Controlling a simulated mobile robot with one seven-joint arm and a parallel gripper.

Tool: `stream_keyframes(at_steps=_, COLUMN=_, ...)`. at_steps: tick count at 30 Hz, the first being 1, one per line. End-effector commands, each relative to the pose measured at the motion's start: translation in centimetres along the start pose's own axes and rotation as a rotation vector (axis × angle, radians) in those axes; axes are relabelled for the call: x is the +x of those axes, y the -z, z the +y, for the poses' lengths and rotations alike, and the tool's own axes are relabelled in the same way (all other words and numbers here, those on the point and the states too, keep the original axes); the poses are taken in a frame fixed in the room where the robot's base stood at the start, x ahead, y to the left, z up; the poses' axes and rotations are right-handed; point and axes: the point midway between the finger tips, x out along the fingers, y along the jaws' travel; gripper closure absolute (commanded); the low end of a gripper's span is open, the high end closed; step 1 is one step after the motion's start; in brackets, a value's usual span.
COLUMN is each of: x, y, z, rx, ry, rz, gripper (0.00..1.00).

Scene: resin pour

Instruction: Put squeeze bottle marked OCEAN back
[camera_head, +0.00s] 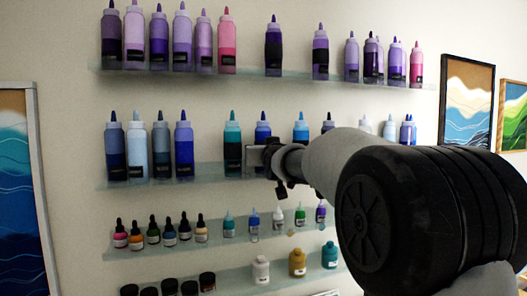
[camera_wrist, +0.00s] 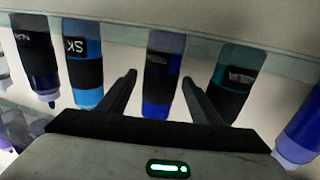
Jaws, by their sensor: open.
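A blue squeeze bottle with a dark label (camera_head: 262,130) stands upright on the middle shelf in the head view. My gripper (camera_head: 272,160) is at its lower part and partly hides it. In the wrist view, which looks upside down, the same blue bottle (camera_wrist: 158,96) is between the two spread fingers of my gripper (camera_wrist: 160,77). The fingers are open, with a gap visible on each side of the bottle. The label's words are too dark to read, so I cannot tell whether it is the one marked OCEAN.
A teal bottle (camera_head: 232,135) and a sky-blue bottle (camera_head: 301,128) stand close on either side. A gap lies on the middle shelf (camera_head: 208,172) left of the teal one. Purple and pink bottles fill the upper shelf (camera_head: 250,73); small droppers (camera_head: 170,235) stand below.

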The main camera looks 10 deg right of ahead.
Motion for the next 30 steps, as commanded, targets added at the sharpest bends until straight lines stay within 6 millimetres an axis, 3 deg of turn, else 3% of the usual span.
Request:
stream_keyframes(at_steps=12, x=-8.7, y=-0.4, z=0.1, rx=-0.002, ry=-0.002, rz=0.002, gripper=0.41)
stream_keyframes(at_steps=18, x=-10.9, y=-0.2, z=0.0, rx=-0.001, ry=0.0, rz=0.001, gripper=0.41)
stream_keyframes(at_steps=24, x=-11.6, y=-0.4, z=0.0, rx=-0.001, ry=-0.001, rz=-0.01, gripper=0.41)
stream_keyframes(at_steps=26, x=-12.4, y=-1.2, z=-0.1, rx=-0.003, ry=-0.003, rz=-0.041, gripper=0.41)
stream_keyframes(at_steps=29, x=-15.5, y=-4.4, z=0.0, rx=-0.01, ry=-0.013, rz=-0.157, gripper=0.41)
stream_keyframes(at_steps=30, x=-17.4, y=-6.2, z=0.0, rx=-0.013, ry=-0.018, rz=-0.222, gripper=0.41)
